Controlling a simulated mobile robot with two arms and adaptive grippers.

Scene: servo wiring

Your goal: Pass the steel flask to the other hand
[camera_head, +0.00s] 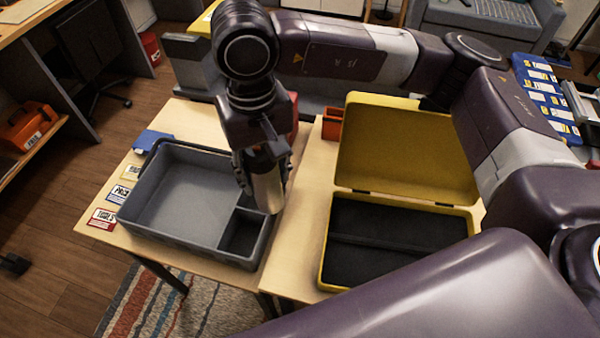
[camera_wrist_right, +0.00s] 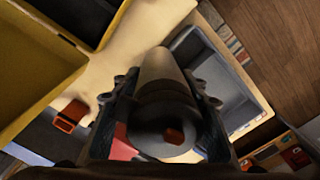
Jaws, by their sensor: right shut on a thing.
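The steel flask (camera_head: 268,190) hangs roughly upright in my right gripper (camera_head: 262,168), above the right side of the grey tray near its small compartment. In the right wrist view the flask (camera_wrist_right: 158,68) points away from the camera, its dark round end with a reddish mark nearest. The fingers of my right gripper (camera_wrist_right: 162,105) close on it from both sides. Whether the flask's lower end touches the tray cannot be told. My left gripper is not in view.
The grey tray (camera_head: 150,213) is empty and sits on a light wooden table (camera_head: 305,195). An open yellow case (camera_head: 405,150) with dark foam stands to the right. Label cards (camera_head: 102,218) lie left of the tray.

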